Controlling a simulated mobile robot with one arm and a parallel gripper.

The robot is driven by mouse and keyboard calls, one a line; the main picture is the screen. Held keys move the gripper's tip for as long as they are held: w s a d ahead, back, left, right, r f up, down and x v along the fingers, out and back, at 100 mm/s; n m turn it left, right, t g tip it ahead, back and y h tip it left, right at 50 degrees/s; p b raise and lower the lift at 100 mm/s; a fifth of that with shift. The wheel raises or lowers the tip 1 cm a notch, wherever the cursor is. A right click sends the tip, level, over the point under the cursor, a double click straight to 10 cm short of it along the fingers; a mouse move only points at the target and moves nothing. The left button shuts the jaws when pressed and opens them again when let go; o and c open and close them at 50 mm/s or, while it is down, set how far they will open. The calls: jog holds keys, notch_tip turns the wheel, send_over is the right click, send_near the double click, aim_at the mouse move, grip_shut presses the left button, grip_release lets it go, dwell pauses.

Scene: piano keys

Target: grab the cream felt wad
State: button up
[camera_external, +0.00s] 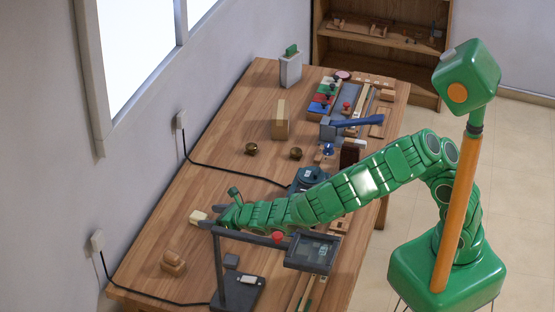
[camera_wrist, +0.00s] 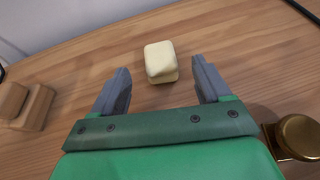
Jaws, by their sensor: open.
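The cream felt wad (camera_wrist: 160,60) is a small pale block with rounded edges on the wooden table, at the top middle of the wrist view. In the external view the cream felt wad (camera_external: 198,216) lies near the table's left side, just past my fingertips. My gripper (camera_wrist: 160,82) is open, with one grey finger on each side. The wad is just ahead of the gap between the fingertips, apart from both fingers as far as I can tell. In the external view my gripper (camera_external: 208,217) reaches left, low over the table.
A wooden block (camera_external: 173,262) lies nearer the front; it also shows at left in the wrist view (camera_wrist: 28,105). A brass knob (camera_wrist: 297,137) is at lower right. A dark stand (camera_external: 220,265) with a screen stands close to my arm. A black cable crosses the table.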

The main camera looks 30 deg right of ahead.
aim_at(199, 215)
jog(key=shift+x, duration=2.65)
jog(key=c, duration=1)
jog(key=shift+r, duration=0.2)
